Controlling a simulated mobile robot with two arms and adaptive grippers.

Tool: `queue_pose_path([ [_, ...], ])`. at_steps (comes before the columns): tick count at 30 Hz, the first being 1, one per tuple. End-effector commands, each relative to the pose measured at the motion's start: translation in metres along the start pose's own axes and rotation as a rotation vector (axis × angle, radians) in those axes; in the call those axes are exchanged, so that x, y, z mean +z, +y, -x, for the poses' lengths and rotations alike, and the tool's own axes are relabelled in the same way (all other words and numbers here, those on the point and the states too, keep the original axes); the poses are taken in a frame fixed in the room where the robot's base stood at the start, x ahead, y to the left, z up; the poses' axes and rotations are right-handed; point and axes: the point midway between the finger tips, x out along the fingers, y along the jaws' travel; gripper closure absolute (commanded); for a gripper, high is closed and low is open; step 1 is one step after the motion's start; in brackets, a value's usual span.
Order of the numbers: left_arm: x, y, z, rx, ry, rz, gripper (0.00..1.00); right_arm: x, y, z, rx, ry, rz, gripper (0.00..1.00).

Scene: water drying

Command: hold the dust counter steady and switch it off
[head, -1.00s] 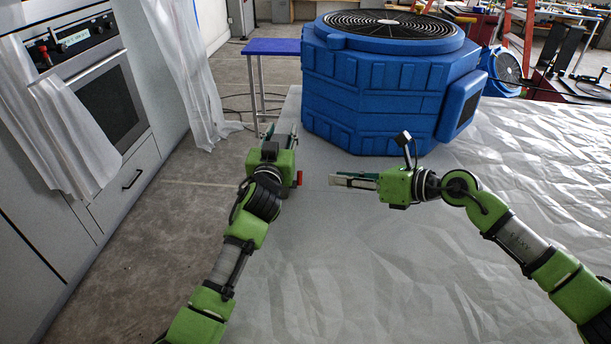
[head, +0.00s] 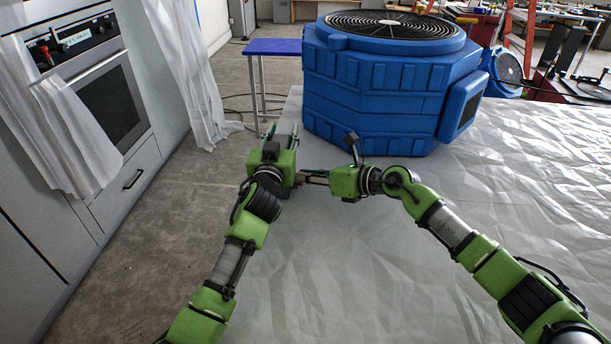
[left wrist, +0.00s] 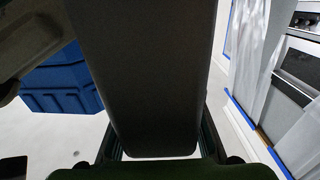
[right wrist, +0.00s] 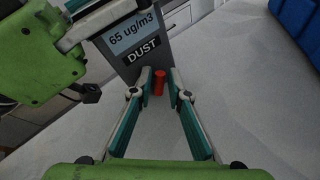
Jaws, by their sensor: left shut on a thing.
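The dust counter is a dark grey box (left wrist: 145,80) filling the middle of the left wrist view. Its face (right wrist: 135,55) shows "65 ug/m3" and "DUST" in the right wrist view. A red knob-like switch (right wrist: 158,82) sticks out low on it. My left gripper (head: 282,132) is shut on the counter; in the head view the arm hides most of the counter. My right gripper (head: 308,178) points left at it. In the right wrist view its narrowly parted fingertips (right wrist: 159,78) are either side of the red switch, with slim gaps; contact is unclear.
A large blue fan unit (head: 385,90) stands on the pale crumpled sheet (head: 540,200) beyond my grippers. An oven (head: 95,85) and cabinets with hanging plastic are at left. A blue-topped table (head: 273,47) is behind. The sheet at right is clear.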

Motion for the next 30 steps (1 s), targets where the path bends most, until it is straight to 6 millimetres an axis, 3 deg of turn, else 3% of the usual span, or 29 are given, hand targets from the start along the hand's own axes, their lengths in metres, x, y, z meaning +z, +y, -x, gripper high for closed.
queue_pose_path([
  [4, 0.0009, -0.0003, 0.0, -0.001, -0.002, 0.0, 0.95, 0.0001, 0.0001, 0.0001, 0.0, 0.0, 0.0, 0.86],
  [6, 0.0009, -0.0003, 0.0, -0.001, -0.002, 0.0, 0.95, 0.0, 0.0, 0.0002, 0.0, 0.0, 0.0, 1.0],
  [14, 0.001, -0.0004, 0.0, -0.001, -0.002, 0.0, 0.95, -0.0017, 0.0009, 0.0005, -0.002, -0.015, 0.021, 1.0],
  [30, 0.001, -0.0006, 0.0, -0.001, -0.002, 0.0, 0.95, -0.0078, 0.0096, 0.005, -0.049, -0.222, 0.325, 1.0],
])
